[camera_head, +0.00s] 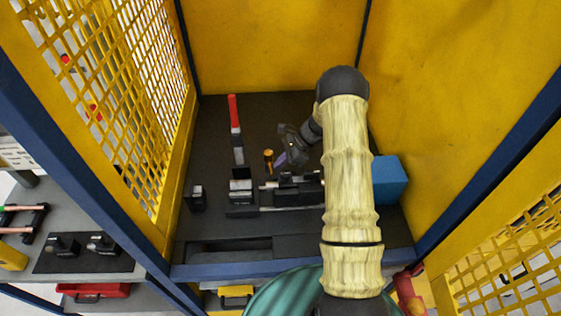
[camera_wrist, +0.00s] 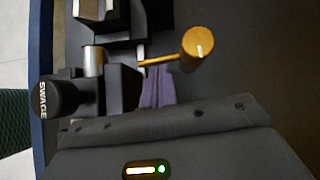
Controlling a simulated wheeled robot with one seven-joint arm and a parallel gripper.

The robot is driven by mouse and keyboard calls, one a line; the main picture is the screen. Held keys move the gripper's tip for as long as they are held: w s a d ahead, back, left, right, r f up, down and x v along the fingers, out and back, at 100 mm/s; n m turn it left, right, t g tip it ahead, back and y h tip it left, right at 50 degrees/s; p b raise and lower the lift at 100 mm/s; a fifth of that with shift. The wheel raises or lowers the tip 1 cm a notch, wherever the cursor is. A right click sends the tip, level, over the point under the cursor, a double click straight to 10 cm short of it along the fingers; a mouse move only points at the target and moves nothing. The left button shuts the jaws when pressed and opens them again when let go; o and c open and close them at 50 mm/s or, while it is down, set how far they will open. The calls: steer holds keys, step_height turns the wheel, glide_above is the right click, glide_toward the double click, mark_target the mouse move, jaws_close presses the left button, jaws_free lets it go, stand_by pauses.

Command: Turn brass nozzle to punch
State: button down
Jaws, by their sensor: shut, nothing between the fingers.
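The brass nozzle (camera_head: 268,155) stands upright near the middle of the dark bench. In the wrist view a brass cylinder with a thin brass rod (camera_wrist: 197,43) sticks out to the right of a black clamp-like fixture. My gripper (camera_head: 281,160) is just right of the nozzle and points down. Its purple fingers (camera_wrist: 156,88) are together with nothing between them, just below the rod in the wrist view. Whether they touch the rod is unclear. A black knob marked SWAGE (camera_wrist: 45,98) is on the fixture's left side. No punch marking is readable.
A red-handled lever (camera_head: 234,113) stands left of the nozzle. A black and silver fixture (camera_head: 297,193) lies in front of it. A blue box (camera_head: 389,180) is at the right. Yellow walls (camera_head: 275,45) close the back and sides; the rear bench is mostly clear.

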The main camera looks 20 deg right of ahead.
steer(key=d, duration=0.4)
steer(key=shift+r, duration=0.4)
steer(key=b+v, duration=0.3)
steer(key=v, duration=0.6)
steer(key=shift+s+r+b, duration=0.3)
steer(key=shift+s+b, duration=0.05)
steer(key=b, duration=0.3)
steer(key=shift+s+d, duration=0.1)
steer(key=shift+d, duration=0.15)
steer(key=shift+a, duration=0.1)
